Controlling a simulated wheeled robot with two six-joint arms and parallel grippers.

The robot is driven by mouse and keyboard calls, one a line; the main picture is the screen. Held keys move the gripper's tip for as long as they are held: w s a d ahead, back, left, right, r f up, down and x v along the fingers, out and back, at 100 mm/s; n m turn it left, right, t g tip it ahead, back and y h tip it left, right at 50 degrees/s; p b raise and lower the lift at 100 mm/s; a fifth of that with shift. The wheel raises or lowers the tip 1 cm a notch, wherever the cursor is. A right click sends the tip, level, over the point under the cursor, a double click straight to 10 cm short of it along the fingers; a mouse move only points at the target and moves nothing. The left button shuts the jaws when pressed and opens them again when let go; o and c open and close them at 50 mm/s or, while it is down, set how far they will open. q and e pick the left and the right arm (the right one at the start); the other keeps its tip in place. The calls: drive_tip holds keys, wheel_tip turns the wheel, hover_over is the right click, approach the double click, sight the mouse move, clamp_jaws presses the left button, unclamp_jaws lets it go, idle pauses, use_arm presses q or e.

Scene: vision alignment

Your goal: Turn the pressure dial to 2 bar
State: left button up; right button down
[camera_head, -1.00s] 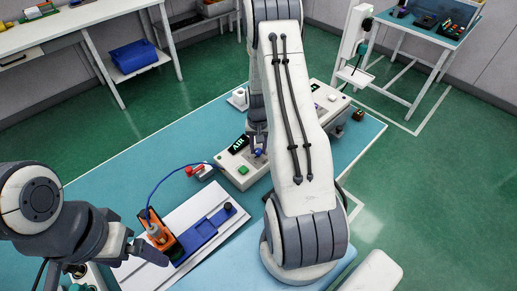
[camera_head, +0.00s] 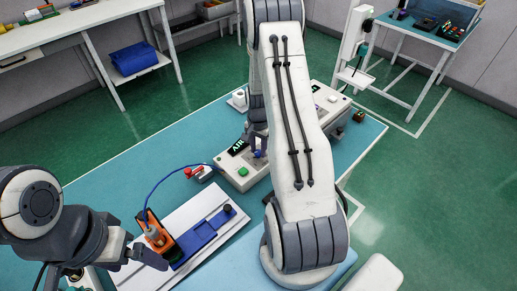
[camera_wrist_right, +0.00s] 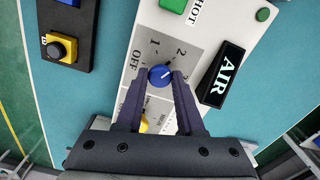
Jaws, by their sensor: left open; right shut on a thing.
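The blue pressure dial (camera_wrist_right: 160,76) sits on a grey scale plate marked OFF, 1 and 2 in the right wrist view. Its small pale mark seems to point up and to the right, toward the 2 side. My right gripper (camera_wrist_right: 160,78) is shut on the dial, one finger on each side. In the head view the dial (camera_head: 258,153) is small and partly hidden by my right gripper and arm. My left gripper (camera_head: 118,268) is open at the lower left, near the orange device (camera_head: 156,235).
A black AIR sign (camera_wrist_right: 223,74) stands right of the dial. A yellow knob (camera_wrist_right: 144,123) shows below it, between the fingers. A green button (camera_head: 243,171) is on the panel front. A blue hose (camera_head: 165,178) runs from the red-handled valve (camera_head: 201,172) to the orange device.

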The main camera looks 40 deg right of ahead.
sight(258, 151)
drive_tip(key=shift+w+r, duration=0.1)
drive_tip(key=c, duration=0.5)
unclamp_jaws()
wheel_tip(258, 151, up, 10)
drive_tip(key=shift+r+b, duration=0.2)
drive_tip(key=shift+b, duration=0.8)
